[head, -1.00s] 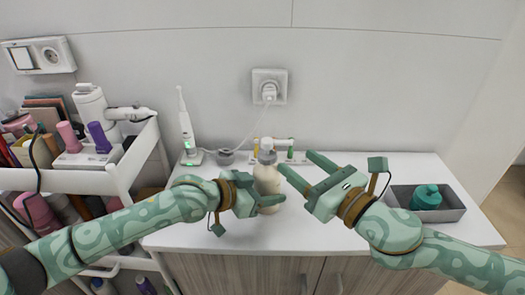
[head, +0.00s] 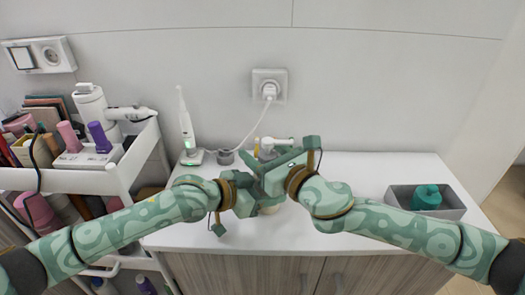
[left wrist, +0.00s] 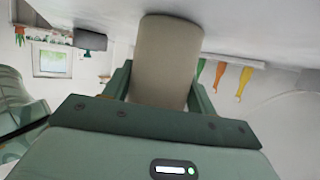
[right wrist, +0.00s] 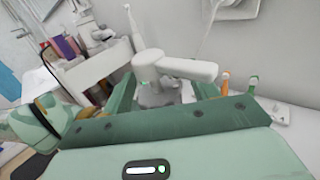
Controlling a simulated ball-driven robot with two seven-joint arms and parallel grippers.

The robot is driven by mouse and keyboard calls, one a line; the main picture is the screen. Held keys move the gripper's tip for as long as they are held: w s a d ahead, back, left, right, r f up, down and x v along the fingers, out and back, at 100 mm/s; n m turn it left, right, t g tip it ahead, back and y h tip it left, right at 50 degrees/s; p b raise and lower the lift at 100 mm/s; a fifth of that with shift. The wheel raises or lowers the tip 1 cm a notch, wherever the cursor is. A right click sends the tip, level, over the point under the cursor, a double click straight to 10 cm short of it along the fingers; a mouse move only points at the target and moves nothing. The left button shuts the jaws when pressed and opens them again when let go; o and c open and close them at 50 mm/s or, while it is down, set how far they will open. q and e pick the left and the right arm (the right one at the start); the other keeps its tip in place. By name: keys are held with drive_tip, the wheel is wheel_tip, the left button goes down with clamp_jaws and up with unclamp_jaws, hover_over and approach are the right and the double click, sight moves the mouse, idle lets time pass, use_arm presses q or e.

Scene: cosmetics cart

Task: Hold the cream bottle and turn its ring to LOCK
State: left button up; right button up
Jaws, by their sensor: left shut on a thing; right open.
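The cream bottle has a beige body (left wrist: 168,62) and a white pump head (right wrist: 175,66) with a side spout. In the head view the body is mostly hidden behind my grippers, and the pump head (head: 277,142) shows above them. My left gripper (head: 260,197) is shut on the body, with a finger on each side in the left wrist view. My right gripper (head: 267,170) is open at the bottle's top. In the right wrist view its fingers stand on either side of the neck below the spout. The ring and its markings are too unclear to read.
An electric toothbrush (head: 187,125) on its charger stands behind left, its cord running to the wall socket (head: 269,84). A grey tray (head: 459,213) with a teal bottle (head: 427,197) is at the right. A loaded cart (head: 122,178) stands left. Small coloured brush heads (right wrist: 225,83) stand behind the bottle.

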drive_tip(key=c, duration=1)
drive_tip(key=shift+n+g+y, duration=0.3)
drive_tip(key=n+g+y, duration=0.1)
drive_tip(key=g, duration=0.1)
drive_tip(key=n+g+y, duration=0.1)
drive_tip(key=n, duration=0.1)
drive_tip(key=n+g+y, duration=0.1)
drive_tip(key=g+y, duration=0.1)
drive_tip(key=shift+s+a+g, duration=0.2)
drive_tip(key=shift+a+g, duration=0.05)
drive_tip(key=shift+g, duration=0.05)
drive_tip(key=shift+s+n+g+y, duration=0.15)
drive_tip(key=shift+n+g+y, duration=0.35)
drive_tip(key=shift+n+g, duration=0.8)
drive_tip(key=shift+s+n+g+y, duration=0.15)
drive_tip(key=shift+n+g+y, duration=0.55)
drive_tip(key=shift+g, duration=1)
drive_tip(key=shift+n+g, duration=0.3)
drive_tip(key=o, duration=1)
drive_tip(key=shift+s, duration=0.1)
